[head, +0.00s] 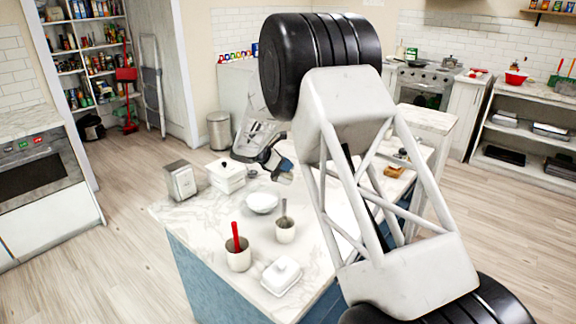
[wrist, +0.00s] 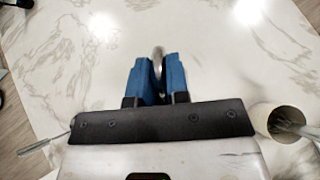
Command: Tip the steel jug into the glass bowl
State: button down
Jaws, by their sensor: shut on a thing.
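My gripper (head: 284,172) is over the far part of the marble-topped island, partly hidden behind my own arm in the head view. In the wrist view its blue fingers (wrist: 158,80) are shut on a narrow, shiny grey piece (wrist: 158,60), which I take to be part of the steel jug. The rest of the jug is hidden by the fingers and wrist, so its tilt cannot be told. A pale, whitish bowl (head: 262,203), seemingly the glass bowl, stands on the island, left of and nearer than my gripper in the head view.
On the island (head: 205,222) stand a napkin holder (head: 180,181), a lidded white box (head: 226,177), a crock with a red utensil (head: 238,258), a cup with a utensil (head: 285,232) and a butter dish (head: 281,275). The wrist view shows bare marble ahead of the fingers.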

aim_at(274, 176)
jog(key=h, duration=0.1)
jog(key=a+h, duration=0.1)
jog(key=a+t+h, duration=0.1)
jog(key=shift+s+f, duration=0.3)
jog(key=shift+f, duration=0.05)
jog(key=shift+s+a+f+t+h, duration=0.15)
jog(key=shift+a+f+t+h, duration=0.2)
jog(key=shift+h, duration=0.3)
jog(key=shift+s+a+t+h, duration=0.1)
jog(key=shift+s+a+h, duration=0.05)
jog(key=shift+a+h, duration=0.4)
jog(key=shift+s+a+f+t+h, duration=0.2)
jog(key=shift+a+t+h, duration=0.1)
jog(key=shift+h, duration=0.4)
jog(key=shift+s+a+r+t+h, duration=0.15)
jog(key=shift+a+t+h, duration=0.1)
jog(key=shift+a+h, duration=0.4)
jog(key=shift+d, duration=0.1)
jog(key=shift+d, duration=0.15)
